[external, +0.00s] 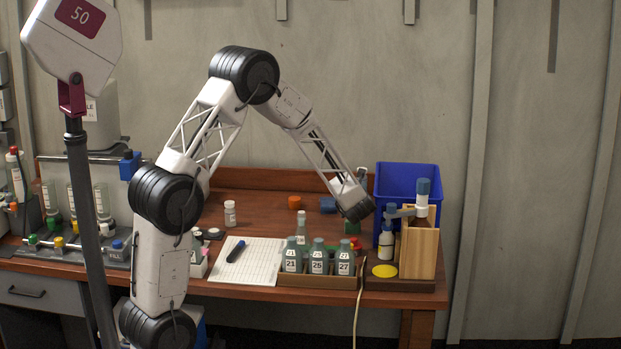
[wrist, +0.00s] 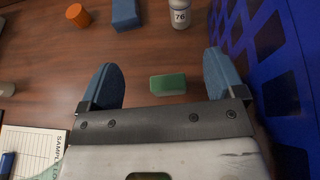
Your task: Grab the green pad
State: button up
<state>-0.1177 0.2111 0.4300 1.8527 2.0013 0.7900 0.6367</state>
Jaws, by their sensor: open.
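In the external view my gripper's fingers are mostly hidden behind my wrist. Only a small piece of the green pad (external: 352,227) shows there, below my wrist. I cannot tell the exact height of the fingers above the table.
A blue crate (external: 407,180) stands close on the right. An orange cap (wrist: 78,15), a blue block (wrist: 125,14) and a bottle marked 76 (wrist: 180,13) lie beyond the pad. A tray of bottles (external: 318,281) and a paper sheet (external: 262,262) are nearer the front edge.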

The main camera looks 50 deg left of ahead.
aim_at(348, 217)
jog(key=shift+f, duration=1.75)
jog(key=shift+f, duration=0.75)
notch_tip(348, 217, down, 2)
jog(key=shift+f, duration=0.1)
jog(key=shift+x, duration=0.9)
jog(key=shift+w+a+f, duration=0.1)
jog(key=shift+w+a, duration=0.25)
jog(key=shift+a, duration=0.05)
